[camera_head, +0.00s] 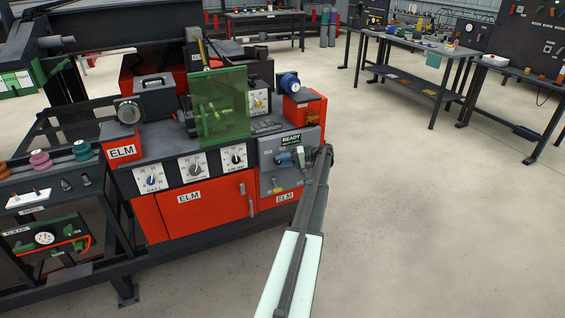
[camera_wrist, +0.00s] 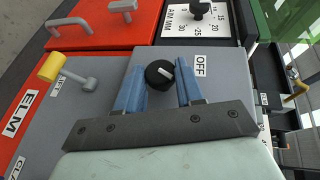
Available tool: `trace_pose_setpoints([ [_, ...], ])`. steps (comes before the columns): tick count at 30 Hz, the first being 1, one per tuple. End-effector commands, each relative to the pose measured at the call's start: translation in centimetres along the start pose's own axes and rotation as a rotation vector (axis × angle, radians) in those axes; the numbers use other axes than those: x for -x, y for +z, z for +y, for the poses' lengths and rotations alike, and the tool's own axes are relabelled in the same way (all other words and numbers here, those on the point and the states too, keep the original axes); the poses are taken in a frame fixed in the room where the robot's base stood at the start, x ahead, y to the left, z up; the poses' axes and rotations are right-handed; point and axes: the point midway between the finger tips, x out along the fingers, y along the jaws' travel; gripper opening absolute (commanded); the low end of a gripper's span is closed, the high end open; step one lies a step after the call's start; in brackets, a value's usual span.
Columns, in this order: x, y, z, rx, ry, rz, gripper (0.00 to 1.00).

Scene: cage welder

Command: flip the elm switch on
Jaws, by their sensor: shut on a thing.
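The elm switch is a round black knob (camera_wrist: 158,76) with a white pointer mark, set on the grey panel (camera_wrist: 105,65) of the ELM machine. Its pointer faces toward the OFF label (camera_wrist: 200,66) at its right in the wrist view. My gripper (camera_wrist: 158,84) has its blue fingers on either side of the knob, shut on it. In the head view my gripper (camera_head: 291,158) is at the grey panel (camera_head: 268,146), below the READY sign (camera_head: 291,140). The knob is hard to make out there, and any ON label is not visible.
A yellow-tipped lever (camera_wrist: 52,67) sticks out left of the knob in the wrist view. The dial plate (camera_wrist: 195,18) lies beyond it. A green shield (camera_head: 221,105) stands above the panel. Red doors with handles (camera_head: 247,198) are left of my arm; open floor lies right.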

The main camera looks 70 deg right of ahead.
Motion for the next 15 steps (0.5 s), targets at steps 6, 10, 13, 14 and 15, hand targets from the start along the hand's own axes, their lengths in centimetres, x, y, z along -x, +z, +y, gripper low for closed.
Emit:
trace_pose_setpoints([
  [6, 0.0, -0.03, -0.03, 0.0, -0.001, 0.001, 0.43],
  [10, -0.01, -0.02, -0.02, 0.0, 0.0, 0.0, 0.55],
  [13, -0.01, -0.01, -0.01, 0.0, 0.0, 0.0, 0.63],
  [14, -0.01, -0.01, -0.01, 0.0, 0.0, 0.0, 0.63],
  [15, -0.02, -0.01, -0.01, 0.0, 0.0, 0.0, 0.63],
])
